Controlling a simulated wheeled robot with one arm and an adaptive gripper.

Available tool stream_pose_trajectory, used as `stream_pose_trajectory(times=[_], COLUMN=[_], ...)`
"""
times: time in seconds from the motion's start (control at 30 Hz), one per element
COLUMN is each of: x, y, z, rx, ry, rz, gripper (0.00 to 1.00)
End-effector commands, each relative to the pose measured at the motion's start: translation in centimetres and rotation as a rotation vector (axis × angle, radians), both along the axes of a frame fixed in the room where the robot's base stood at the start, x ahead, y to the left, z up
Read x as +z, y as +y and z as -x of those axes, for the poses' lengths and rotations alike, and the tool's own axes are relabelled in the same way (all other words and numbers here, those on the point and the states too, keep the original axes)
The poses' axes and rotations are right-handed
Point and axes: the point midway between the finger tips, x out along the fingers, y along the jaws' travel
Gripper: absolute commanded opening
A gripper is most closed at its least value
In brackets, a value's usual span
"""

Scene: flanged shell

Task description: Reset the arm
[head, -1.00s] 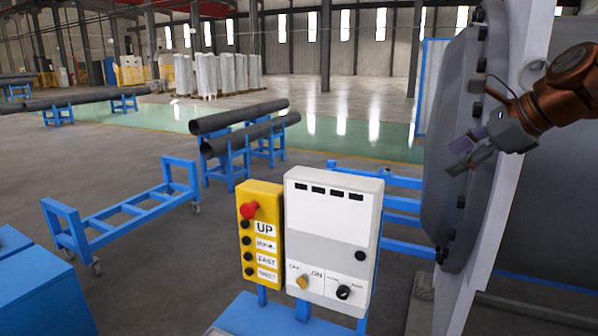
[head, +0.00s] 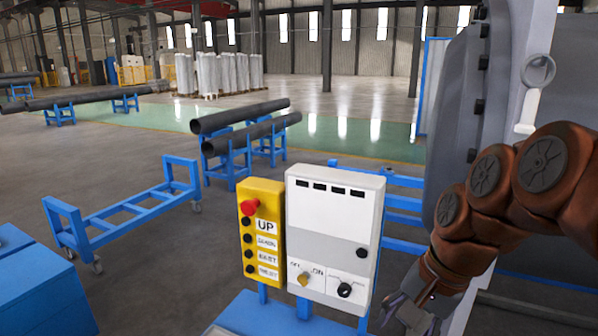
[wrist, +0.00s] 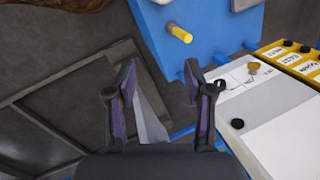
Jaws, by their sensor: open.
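My gripper (head: 408,308) is at the lower right in the head view, low and just right of the white control box (head: 333,230). In the wrist view my gripper (wrist: 160,85) has its two dark fingers spread apart with nothing between them. The wrist view looks down past the fingers at the grey floor and a blue stand (wrist: 185,50). The white control box (wrist: 275,120) lies to the right of the fingers there, apart from them as far as I can see. My arm bends down along the right side of the head view.
A yellow button box (head: 262,232) with a red knob is beside the control box. The large grey flanged shell (head: 455,130) stands at the right, partly hidden by my arm. Blue carts and pipe racks (head: 240,150) stand at the left. Open floor lies between them.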

Motion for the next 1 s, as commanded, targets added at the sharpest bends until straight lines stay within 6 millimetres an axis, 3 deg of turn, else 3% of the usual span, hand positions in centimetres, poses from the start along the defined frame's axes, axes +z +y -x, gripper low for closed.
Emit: stream_pose_trajectory(times=[0.1,0.5,0.7,1.0], x=[-2.8,-10.7,-12.6,-12.9], y=[0.2,-1.4,-2.2,-2.4], z=[3.1,13.4,16.2,16.7], rx=[0.138,0.597,0.726,0.754], ry=[0.026,0.121,0.152,0.156], rz=[0.057,0.203,0.228,0.232], gripper=[0.53,0.53,0.53,0.53])
